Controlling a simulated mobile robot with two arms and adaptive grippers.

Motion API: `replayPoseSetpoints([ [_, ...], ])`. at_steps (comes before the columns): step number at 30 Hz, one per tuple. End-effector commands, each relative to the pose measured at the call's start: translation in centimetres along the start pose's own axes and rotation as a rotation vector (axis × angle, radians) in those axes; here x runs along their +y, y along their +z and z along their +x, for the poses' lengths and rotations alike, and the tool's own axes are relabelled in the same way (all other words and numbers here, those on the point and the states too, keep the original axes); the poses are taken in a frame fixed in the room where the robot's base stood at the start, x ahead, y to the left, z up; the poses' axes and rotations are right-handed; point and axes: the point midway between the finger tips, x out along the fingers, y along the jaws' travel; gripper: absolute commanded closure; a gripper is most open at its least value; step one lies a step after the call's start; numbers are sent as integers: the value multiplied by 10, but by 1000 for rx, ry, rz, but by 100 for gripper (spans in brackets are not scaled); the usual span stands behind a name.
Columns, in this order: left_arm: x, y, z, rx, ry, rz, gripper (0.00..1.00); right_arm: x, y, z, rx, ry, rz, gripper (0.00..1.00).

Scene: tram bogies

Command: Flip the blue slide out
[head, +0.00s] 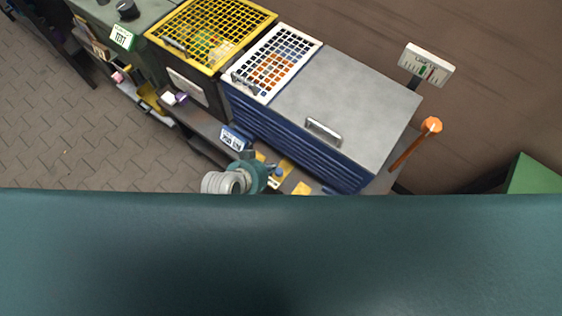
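My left gripper (275,176) shows small at the end of a grey ribbed and teal arm, low in the middle of the head view. It is over a narrow ledge in front of a blue ribbed cabinet. Its fingers are too small to tell whether they are open or shut. A small blue piece with a white label (236,138) sits on the ledge, up and left of the gripper. I cannot tell for certain whether this is the blue slide. The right gripper does not show.
The blue ribbed cabinet (300,140) has a grey lid (345,95) with a handle and a white grid (277,62). A yellow grid bin (212,32) stands to its left. An orange-topped post (431,125) and a gauge sign (427,64) stand right. Brick floor lies left.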

Motion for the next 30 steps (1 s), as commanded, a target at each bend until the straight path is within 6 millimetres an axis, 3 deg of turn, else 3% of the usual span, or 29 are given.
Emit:
replayPoseSetpoints([
  [9, 0, 0, 54, -1, 0, -2, 100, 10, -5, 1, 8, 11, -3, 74],
  [15, 0, 0, 78, 0, 0, 0, 100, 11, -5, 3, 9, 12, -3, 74],
  [30, 0, 0, 87, 0, -1, 1, 100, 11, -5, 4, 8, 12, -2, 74],
])
